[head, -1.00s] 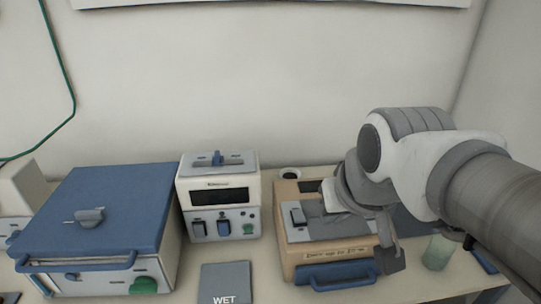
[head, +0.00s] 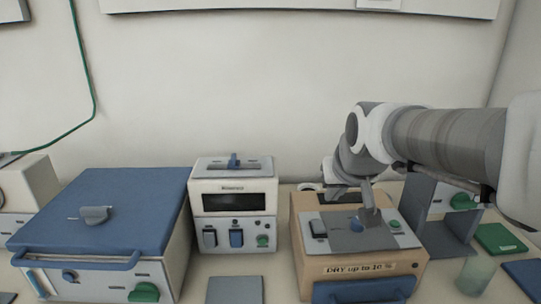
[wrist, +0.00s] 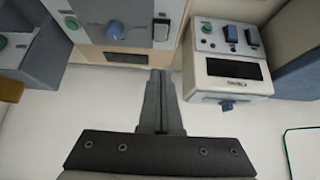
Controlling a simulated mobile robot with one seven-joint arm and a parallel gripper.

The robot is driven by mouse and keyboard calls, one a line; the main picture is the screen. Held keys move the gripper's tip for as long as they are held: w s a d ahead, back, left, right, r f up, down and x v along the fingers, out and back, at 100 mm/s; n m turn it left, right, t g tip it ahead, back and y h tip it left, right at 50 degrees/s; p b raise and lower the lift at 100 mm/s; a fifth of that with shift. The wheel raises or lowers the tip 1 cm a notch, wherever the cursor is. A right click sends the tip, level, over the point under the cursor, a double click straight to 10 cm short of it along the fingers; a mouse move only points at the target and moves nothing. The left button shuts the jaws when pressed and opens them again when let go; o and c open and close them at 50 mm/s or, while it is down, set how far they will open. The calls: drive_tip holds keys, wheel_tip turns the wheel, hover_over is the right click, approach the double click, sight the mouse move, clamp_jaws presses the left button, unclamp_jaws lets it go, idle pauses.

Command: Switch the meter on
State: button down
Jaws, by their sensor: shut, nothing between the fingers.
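A white box with a dark display (head: 233,202), which looks like a meter, stands at the middle against the wall. Its front has a dark switch (head: 210,238), a blue switch (head: 236,238) and a green knob (head: 263,241). It also shows in the wrist view (wrist: 230,85) at the right. The display looks dark. My gripper (head: 369,206) is shut and empty, above the grey top panel of a tan box (head: 375,267) marked "DRY up to 10 %". In the wrist view, my gripper (wrist: 160,74) points between the two boxes. I cannot tell whether it touches anything.
The tan box has a black rocker switch (head: 318,229) and a blue knob (head: 356,224). A large blue-topped furnace (head: 110,215) stands left. A grey mat (head: 234,290) lies in front of the white box. A cup (head: 475,275) and green pad (head: 499,238) are at right.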

drive_tip(key=shift+f, duration=0.15)
drive_tip(key=b, duration=0.2)
hover_over(319, 229)
drive_tip(key=s, duration=0.1)
wheel_tip(319, 229, down, 8)
wheel_tip(319, 229, down, 2)
drive_tip(key=shift+s+d+f+b, duration=0.15)
drive_tip(key=shift+f+b, duration=0.1)
drive_tip(key=shift+b, duration=0.2)
drive_tip(key=shift+s+f, duration=0.1)
drive_tip(key=shift+f, duration=0.5)
drive_tip(key=f+b, duration=0.1)
drive_tip(key=b, duration=0.2)
drive_tip(key=shift+s+f+t, duration=0.15)
drive_tip(key=shift+t, duration=0.15)
drive_tip(key=shift+r, duration=0.45)
